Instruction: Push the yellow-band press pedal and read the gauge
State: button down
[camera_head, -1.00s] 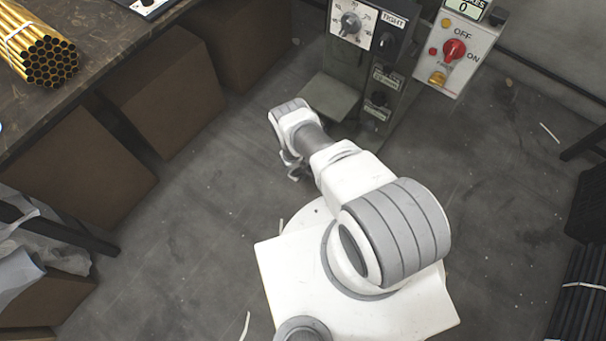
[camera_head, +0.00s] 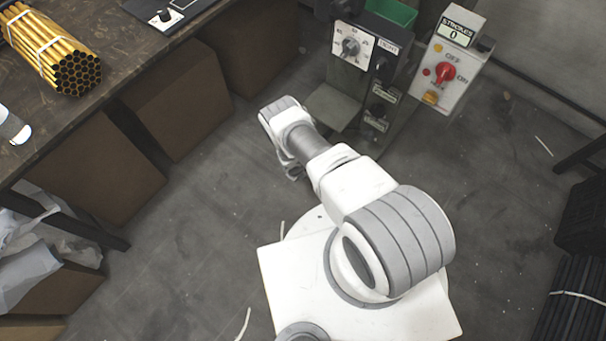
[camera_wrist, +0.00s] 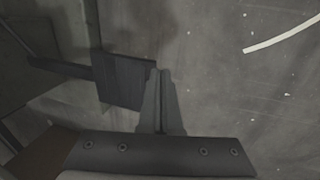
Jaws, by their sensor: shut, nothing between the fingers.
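The press (camera_head: 408,65) stands at the top of the head view. It has a white dial panel (camera_head: 352,46), too small to read, and a stroke counter (camera_head: 457,33) showing 0. No yellow band is clearly visible on it. In the wrist view, a dark flat plate (camera_wrist: 118,82) that looks like the pedal joins a dark bar on its left. My gripper (camera_wrist: 161,76) is shut and empty, its fingertips overlapping the plate's right edge in the picture. I cannot tell whether they touch. In the head view my arm hides most of the gripper.
A control box (camera_head: 447,68) with a red OFF/ON knob is on the press's right. A workbench (camera_head: 100,30) with bundled brass tubes (camera_head: 55,52) is at left, brown boxes (camera_head: 165,95) below it. A dark crate (camera_head: 583,215) is at right. Floor between is mostly clear.

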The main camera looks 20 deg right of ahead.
jog(key=shift+p+v, duration=1.9)
jog(key=shift+v, duration=0.55)
jog(key=shift+w+d, duration=0.1)
jog(key=shift+w, duration=0.05)
